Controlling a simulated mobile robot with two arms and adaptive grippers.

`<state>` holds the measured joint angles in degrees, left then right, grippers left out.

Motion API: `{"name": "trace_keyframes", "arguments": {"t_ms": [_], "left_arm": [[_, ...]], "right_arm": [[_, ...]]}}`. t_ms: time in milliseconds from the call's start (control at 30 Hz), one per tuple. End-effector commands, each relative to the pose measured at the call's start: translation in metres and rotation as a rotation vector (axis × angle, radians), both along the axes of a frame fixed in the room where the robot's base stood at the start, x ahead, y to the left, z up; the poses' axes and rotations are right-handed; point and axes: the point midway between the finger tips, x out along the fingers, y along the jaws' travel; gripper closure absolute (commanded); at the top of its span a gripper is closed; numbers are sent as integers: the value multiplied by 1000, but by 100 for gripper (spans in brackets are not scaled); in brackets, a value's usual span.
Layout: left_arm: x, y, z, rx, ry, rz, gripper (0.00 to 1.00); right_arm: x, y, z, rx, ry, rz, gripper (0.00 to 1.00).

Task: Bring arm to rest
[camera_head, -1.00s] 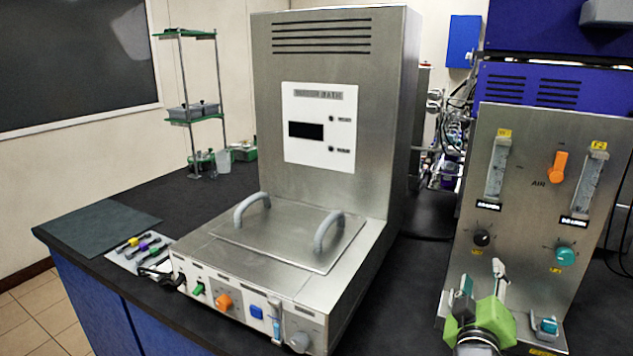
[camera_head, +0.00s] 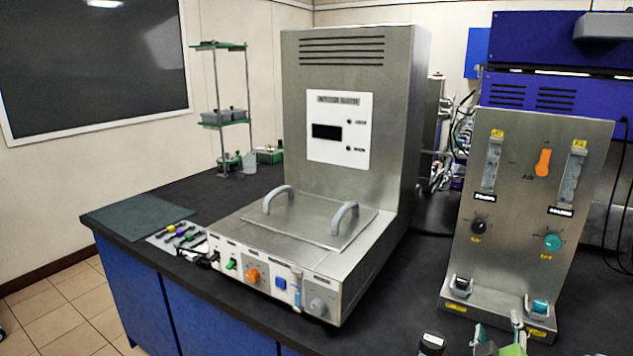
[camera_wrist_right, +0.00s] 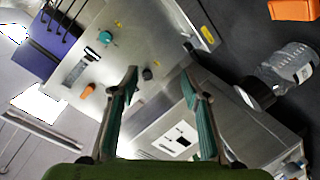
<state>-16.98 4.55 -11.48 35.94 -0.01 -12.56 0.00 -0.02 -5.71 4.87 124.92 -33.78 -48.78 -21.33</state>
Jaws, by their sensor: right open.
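My right gripper (camera_head: 497,331) shows at the bottom edge of the head view, in front of the foot of the metal air panel (camera_head: 530,195). Only its green body and teal finger pads show there. In the right wrist view the two teal fingers (camera_wrist_right: 161,88) stand apart with nothing between them. The panel with its knobs lies beyond them in that view. My left gripper is in neither view.
A large steel unit (camera_head: 345,215) with two grey handles stands on the dark bench. A black-capped bottle (camera_head: 432,343) is left of my right gripper; a clear bottle (camera_wrist_right: 288,68) shows in the wrist view. A dark mat (camera_head: 140,217) and coloured tools (camera_head: 178,234) lie left.

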Motion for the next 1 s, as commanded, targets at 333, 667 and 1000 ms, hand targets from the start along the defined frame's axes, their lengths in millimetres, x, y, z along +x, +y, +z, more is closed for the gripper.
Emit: {"name": "trace_keyframes", "arguments": {"t_ms": [333, 667, 1000], "left_arm": [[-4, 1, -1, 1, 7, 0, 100], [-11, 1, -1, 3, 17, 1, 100], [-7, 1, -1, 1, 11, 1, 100]], "right_arm": [[-72, 42, -106, 281, 256, 47, 57], [-210, 113, -204, 598, 664, 61, 57], [-288, 148, -253, 724, 906, 43, 57]]}}
